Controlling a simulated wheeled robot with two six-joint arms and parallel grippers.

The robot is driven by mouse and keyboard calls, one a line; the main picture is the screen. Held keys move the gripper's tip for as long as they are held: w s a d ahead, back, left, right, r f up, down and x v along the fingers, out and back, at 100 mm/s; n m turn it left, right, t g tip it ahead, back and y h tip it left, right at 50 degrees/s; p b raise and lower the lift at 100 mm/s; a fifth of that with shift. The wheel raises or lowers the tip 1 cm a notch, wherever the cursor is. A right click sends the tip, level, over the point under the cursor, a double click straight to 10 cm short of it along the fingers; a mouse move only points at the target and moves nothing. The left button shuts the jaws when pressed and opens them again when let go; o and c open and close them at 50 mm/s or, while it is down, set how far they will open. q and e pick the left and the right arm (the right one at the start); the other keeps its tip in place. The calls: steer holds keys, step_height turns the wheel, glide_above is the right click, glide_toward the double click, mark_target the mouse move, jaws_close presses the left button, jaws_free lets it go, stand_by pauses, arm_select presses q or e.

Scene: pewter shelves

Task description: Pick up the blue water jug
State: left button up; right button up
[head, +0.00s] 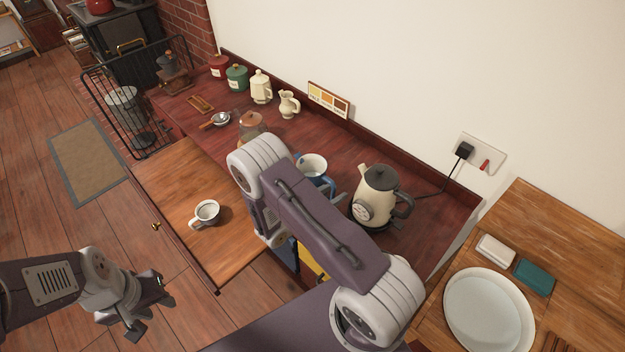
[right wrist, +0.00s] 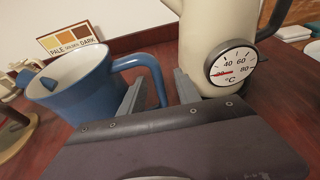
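The blue water jug (head: 312,166) stands on the dark red counter, partly hidden behind my right arm in the head view. In the right wrist view the jug (right wrist: 82,88) is upright on the left, its handle (right wrist: 150,66) pointing right. My right gripper (right wrist: 158,92) is open. Its fingers are apart, with the outer part of the handle showing between them; I cannot tell whether they touch it. In the head view the right gripper (head: 334,190) is mostly hidden by my arm. My left gripper (head: 152,306) is open and empty over the floor at lower left.
A cream kettle (head: 380,190) with a dial stands close on the right of the right gripper. A mug (head: 206,213) sits on the lower wooden surface (head: 165,180). A white plate (head: 487,312) lies at right.

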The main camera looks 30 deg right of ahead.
steer(key=shift+a, duration=0.1)
jaws_close()
steer(key=shift+r, duration=0.1)
stand_by(1.1)
